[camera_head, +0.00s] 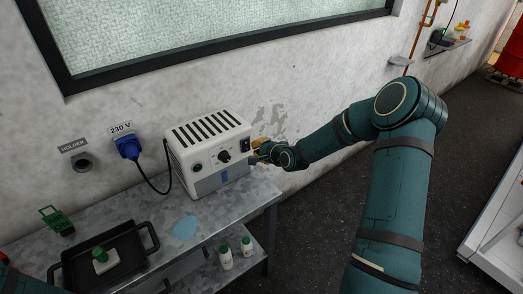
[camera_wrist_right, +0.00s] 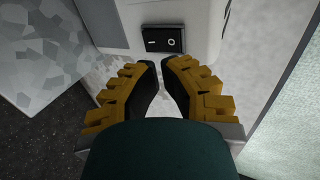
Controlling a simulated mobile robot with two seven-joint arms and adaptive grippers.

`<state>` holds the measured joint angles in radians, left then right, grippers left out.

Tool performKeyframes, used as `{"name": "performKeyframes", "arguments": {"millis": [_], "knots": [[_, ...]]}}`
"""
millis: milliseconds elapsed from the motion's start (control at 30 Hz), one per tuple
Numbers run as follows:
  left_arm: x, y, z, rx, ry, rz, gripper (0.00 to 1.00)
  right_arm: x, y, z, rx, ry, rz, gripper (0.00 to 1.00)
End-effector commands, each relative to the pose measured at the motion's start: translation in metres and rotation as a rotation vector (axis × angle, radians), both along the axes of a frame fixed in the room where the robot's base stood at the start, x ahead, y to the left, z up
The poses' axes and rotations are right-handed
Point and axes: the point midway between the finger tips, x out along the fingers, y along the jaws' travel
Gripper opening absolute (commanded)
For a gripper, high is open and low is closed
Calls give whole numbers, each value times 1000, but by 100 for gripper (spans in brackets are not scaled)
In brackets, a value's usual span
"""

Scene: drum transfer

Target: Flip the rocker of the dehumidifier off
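The white dehumidifier (camera_head: 203,158) stands on the grey metal bench against the wall, its vents on top and a knob on the front. Its black rocker (camera_wrist_right: 162,40) shows in the right wrist view, with a dash mark on the left half and a ring mark on the right half; I cannot tell which half is pressed in. My right gripper (camera_head: 258,149) is beside the dehumidifier's right side. In the wrist view its yellow-and-black fingers (camera_wrist_right: 160,64) have tips close together, with a narrow empty gap, just below the rocker and apart from it.
A blue plug (camera_head: 128,147) sits in the 230 V wall socket, its cable running to the dehumidifier. A black tray (camera_head: 70,273), a green item (camera_head: 56,220) and a blue patch (camera_head: 184,228) are on the bench (camera_head: 150,205). White bottles (camera_head: 225,258) stand on the lower shelf.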

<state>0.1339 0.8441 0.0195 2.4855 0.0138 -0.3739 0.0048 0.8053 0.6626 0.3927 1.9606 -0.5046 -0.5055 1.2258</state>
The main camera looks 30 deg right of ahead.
Motion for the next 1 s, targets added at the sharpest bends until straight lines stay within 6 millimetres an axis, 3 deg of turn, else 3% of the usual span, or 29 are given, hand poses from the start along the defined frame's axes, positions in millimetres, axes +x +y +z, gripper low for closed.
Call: {"name": "performKeyframes", "arguments": {"millis": [100, 400, 600, 1000], "knots": [[1, 0, 3, 0, -2, 1, 47, -25, -6, 22, -4, 0, -6, 0], [1, 1, 11, -2, -2, 0, 47, -64, -8, 55, -2, 1, -4, 0], [0, 1, 12, -2, -2, 0, 47, -74, -8, 62, -1, 0, -3, 0], [0, 1, 12, -2, -2, 0, 47, -74, -8, 62, -1, 0, -3, 0]]}}
